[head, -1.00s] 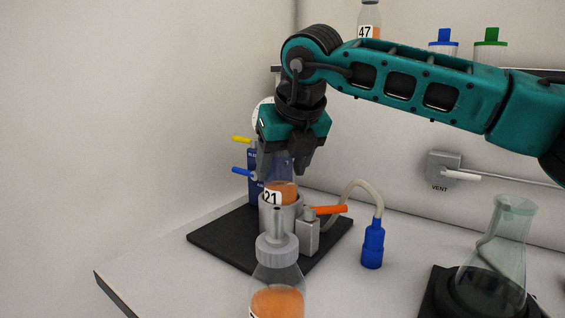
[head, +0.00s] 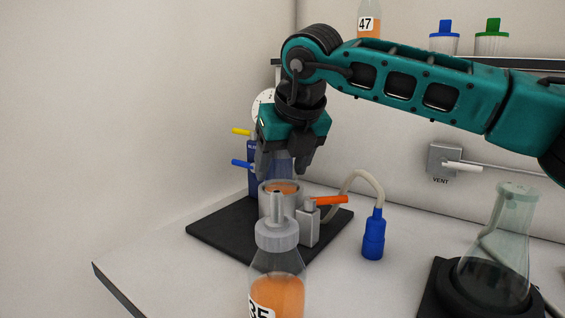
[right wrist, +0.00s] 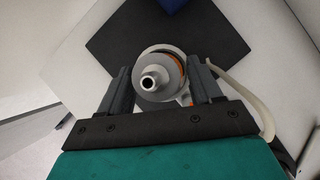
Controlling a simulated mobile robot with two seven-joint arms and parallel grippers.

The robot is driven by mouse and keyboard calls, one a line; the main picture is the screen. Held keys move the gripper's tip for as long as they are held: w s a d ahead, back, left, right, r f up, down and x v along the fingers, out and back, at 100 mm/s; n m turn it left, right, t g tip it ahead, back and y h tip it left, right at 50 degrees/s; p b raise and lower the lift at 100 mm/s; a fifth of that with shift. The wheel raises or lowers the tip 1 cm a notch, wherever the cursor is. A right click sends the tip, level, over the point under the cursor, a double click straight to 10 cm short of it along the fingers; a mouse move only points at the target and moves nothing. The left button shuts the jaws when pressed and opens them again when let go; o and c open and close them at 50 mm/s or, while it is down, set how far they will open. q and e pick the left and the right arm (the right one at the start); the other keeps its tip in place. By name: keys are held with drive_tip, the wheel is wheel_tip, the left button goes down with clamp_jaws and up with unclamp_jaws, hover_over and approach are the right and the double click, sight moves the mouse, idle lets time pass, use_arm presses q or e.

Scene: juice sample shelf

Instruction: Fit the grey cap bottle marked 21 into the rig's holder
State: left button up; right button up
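The bottle marked 21 (head: 284,188) is between the fingers of my right gripper (head: 285,168) in the head view. Its lower part, with orange liquid, is inside the rig's grey holder cup (head: 266,199), and its label is hidden. Whether its bottom touches the holder floor cannot be told. In the right wrist view, its grey cap (right wrist: 154,84) with a hollow spout sits between the two dark fingers (right wrist: 160,92), with the holder ring below. The right gripper is shut on the bottle. My left gripper is out of view.
A grey-capped bottle marked 35 (head: 277,285) stands in front, partly covering the holder. The rig's black base (head: 215,232) carries an orange lever (head: 330,200). A hose runs to a blue plug (head: 373,236). A flask (head: 505,250) stands right; bottle 47 (head: 369,22) is above.

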drive_tip(key=o, duration=0.4)
drive_tip(key=shift+o, duration=0.2)
